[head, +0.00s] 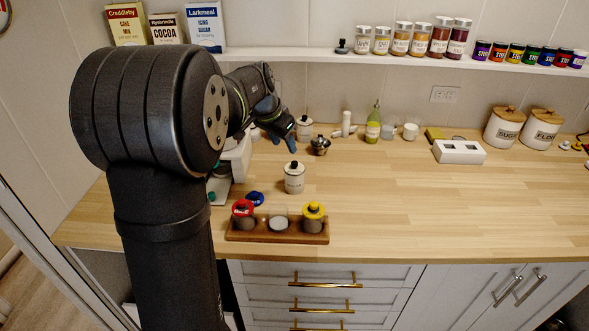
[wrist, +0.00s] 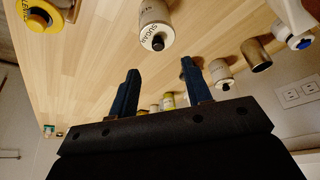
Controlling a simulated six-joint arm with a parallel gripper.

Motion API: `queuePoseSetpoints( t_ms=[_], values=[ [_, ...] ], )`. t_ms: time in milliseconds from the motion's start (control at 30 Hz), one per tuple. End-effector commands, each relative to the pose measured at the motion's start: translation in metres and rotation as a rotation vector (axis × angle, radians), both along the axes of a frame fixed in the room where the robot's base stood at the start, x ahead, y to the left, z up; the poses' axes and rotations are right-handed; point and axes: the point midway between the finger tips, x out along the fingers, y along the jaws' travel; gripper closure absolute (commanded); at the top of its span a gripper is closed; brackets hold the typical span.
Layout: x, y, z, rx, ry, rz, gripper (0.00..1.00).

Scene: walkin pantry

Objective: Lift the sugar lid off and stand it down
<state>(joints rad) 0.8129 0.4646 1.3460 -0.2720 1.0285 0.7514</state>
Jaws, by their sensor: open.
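The sugar canister (head: 294,182) is small and white and stands upright on the wooden counter. Its lid with a dark knob (head: 294,165) is on top. In the wrist view the canister (wrist: 153,14) shows the label SUGAR, and its dark knob (wrist: 158,43) points toward my gripper. My gripper (head: 281,134) is behind and above the canister, near the back of the counter. In the wrist view its two blue fingers (wrist: 162,78) are spread apart with nothing between them. The knob is beyond the fingertips, not touched.
A wooden tray (head: 290,237) in front holds a red-lidded jar (head: 243,215), an open glass jar and a yellow-lidded jar (head: 313,218). Another dark-knobbed canister (head: 304,128) and a metal pot (head: 320,145) stand behind.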

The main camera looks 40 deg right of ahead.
Motion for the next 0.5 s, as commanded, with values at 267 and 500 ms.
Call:
queuePoseSetpoints(
  t_ms=[267, 500],
  values=[
    [0.001, -0.014, -0.032, -0.001, 0.000, 0.000, 0.55],
    [0.000, -0.022, -0.048, 0.001, 0.001, 0.001, 0.55]
  ],
)
